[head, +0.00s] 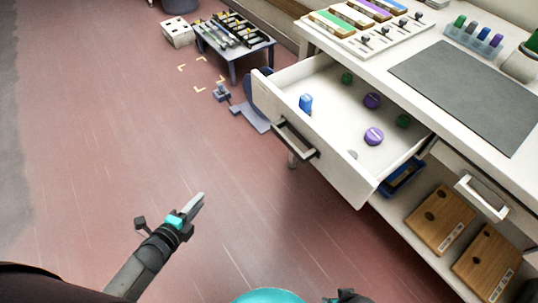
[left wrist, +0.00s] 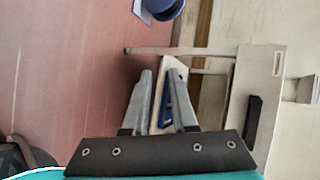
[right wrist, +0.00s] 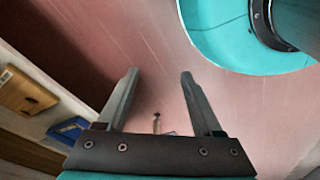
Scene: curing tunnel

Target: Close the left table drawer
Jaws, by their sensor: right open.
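The left table drawer (head: 330,171) is pulled out from the white table in the head view, with a grey bar handle (head: 295,139) on its front. Inside lie a blue piece (head: 306,104), purple round pieces (head: 373,136) and green pieces (head: 403,121). My left gripper (head: 197,205) is in front of the drawer, lower left of its handle and apart from it. Its fingers (left wrist: 159,75) stand apart in the left wrist view, with nothing clearly held. My right gripper (right wrist: 158,75) is open and empty over the floor; only a dark part shows at the head view's bottom edge.
The right drawer (head: 470,180) looks shut. Wooden boxes (head: 441,218) and a blue tray (head: 402,178) are on the shelf below. A small rack table (head: 236,45) stands at the back. The red floor before the drawer is clear.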

